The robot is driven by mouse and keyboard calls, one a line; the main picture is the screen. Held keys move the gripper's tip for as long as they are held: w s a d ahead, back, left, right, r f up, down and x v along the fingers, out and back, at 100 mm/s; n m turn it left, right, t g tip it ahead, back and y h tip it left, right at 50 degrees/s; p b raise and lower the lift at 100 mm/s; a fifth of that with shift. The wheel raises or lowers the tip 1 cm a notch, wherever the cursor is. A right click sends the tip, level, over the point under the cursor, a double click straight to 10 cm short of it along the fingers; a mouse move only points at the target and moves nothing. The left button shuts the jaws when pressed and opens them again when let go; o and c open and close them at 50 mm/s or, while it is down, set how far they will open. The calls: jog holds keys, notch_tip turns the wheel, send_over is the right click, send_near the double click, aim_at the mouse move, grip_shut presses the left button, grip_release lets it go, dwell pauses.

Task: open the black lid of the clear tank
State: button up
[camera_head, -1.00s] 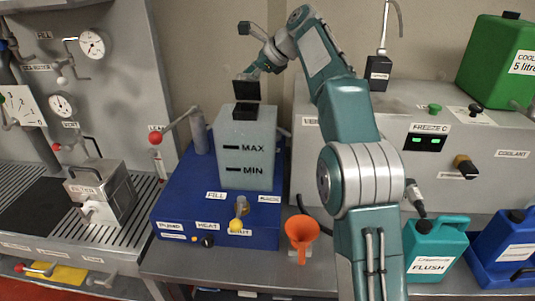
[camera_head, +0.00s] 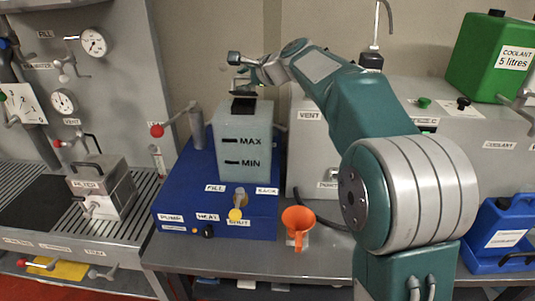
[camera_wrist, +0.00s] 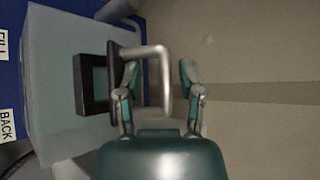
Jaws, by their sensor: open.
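The clear tank (camera_head: 243,150), a pale box marked MAX and MIN, stands on the blue unit; its side also shows in the wrist view (camera_wrist: 50,85). A black square neck (camera_head: 243,105) is on its top. In the wrist view the black lid (camera_wrist: 114,78) stands apart from the neck (camera_wrist: 80,85), with its metal loop handle (camera_wrist: 165,80) facing my gripper. My gripper (camera_head: 243,74) is above the tank in the head view. In the wrist view its open fingers (camera_wrist: 158,68) lie either side of the handle's outer end. Contact cannot be told.
The blue unit (camera_head: 170,205) has a red-knobbed lever (camera_head: 157,130) left of the tank. An orange funnel (camera_head: 298,222) stands in front at right. The grey cabinet (camera_head: 308,150) is close on the right. A wall is behind the tank.

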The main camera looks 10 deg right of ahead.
jog(key=shift+s+a+f+n+t+y, duration=0.1)
jog(key=shift+s+f+n+t+y, duration=0.15)
jog(key=shift+s+f+n+t, duration=0.5)
jog(key=shift+s+a+f+n+t+y, duration=0.1)
jog(key=shift+s+f+n+t+y, duration=0.15)
jog(key=shift+s+n+t, duration=0.5)
jog(key=v, duration=1.1)
jog(key=s+a+f+n+g, duration=0.1)
jog(key=s+f+n+g, duration=0.1)
jog(key=s, duration=0.4)
jog(key=s+a+f+n+g+h, duration=0.1)
jog(key=s+f+n+g, duration=0.1)
jog(key=s, duration=0.4)
jog(key=shift+s+a+f+n, duration=0.4)
jog(key=shift+f+n, duration=0.45)
jog(key=shift+n, duration=0.45)
